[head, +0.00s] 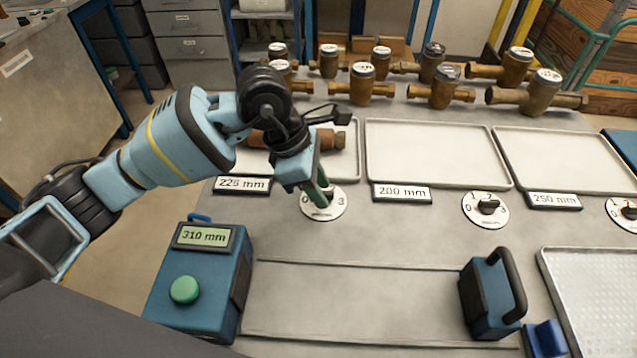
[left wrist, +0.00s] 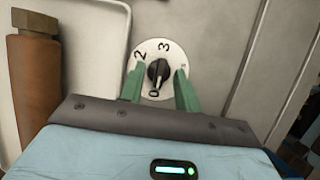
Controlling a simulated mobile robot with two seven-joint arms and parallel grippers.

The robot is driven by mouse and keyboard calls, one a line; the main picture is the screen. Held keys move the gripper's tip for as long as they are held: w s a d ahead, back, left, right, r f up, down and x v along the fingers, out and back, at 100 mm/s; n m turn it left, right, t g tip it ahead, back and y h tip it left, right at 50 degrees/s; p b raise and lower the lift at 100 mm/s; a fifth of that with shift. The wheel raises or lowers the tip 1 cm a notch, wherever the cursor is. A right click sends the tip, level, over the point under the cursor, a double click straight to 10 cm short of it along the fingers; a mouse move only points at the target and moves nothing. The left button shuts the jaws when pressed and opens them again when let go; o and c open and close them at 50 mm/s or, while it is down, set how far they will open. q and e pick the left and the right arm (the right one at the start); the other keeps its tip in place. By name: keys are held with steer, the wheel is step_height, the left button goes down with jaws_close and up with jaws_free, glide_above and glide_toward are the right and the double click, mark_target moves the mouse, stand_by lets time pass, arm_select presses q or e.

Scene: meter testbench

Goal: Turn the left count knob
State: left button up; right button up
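The left count knob is black and sits on a round white dial (head: 338,206) below the 225 mm label (head: 242,185). In the head view my left gripper (head: 322,192) hides most of the knob. In the left wrist view the knob (left wrist: 158,72) lies between the two green fingers (left wrist: 160,86), with dial showing on both sides of it. The fingers are open and apart from the knob. Its bar runs roughly between the 3 and the 0; I cannot tell which end points. My right gripper is not in view.
Two more knobs, the middle one (head: 488,207) and one at the right edge (head: 629,211), sit along the bench. A blue box with a 310 mm display (head: 203,237) and green button stands front left. White trays (head: 435,152) and several brass meters (head: 443,88) are behind.

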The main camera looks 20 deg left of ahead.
arm_select(q)
jaws_close()
